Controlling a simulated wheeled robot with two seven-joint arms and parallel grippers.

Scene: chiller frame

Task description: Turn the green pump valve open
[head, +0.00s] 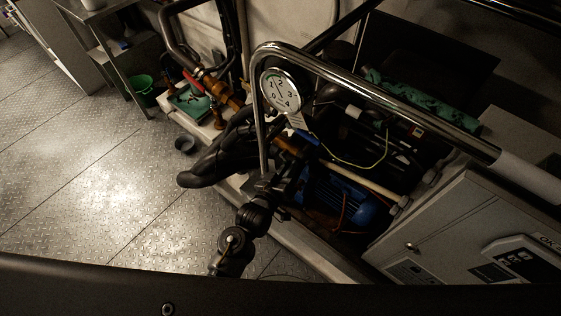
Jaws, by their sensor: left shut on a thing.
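My left gripper (289,168) reaches in among the pipework, beside the foot of the upright chrome rail and left of the blue motor (338,200). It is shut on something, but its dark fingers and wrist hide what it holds. I cannot make out the green pump valve; no green handle shows clearly at the gripper. A brass-coloured pipe (290,144) lies just beyond the fingers. My right gripper is not in view.
A bent chrome rail (400,98) crosses above the machine, close to my left gripper. A round gauge (281,90) stands behind its upright part. Thick black pipes (208,168) lie to the left. A grey cabinet (455,225) fills the right. The metal floor (90,175) at left is largely clear.

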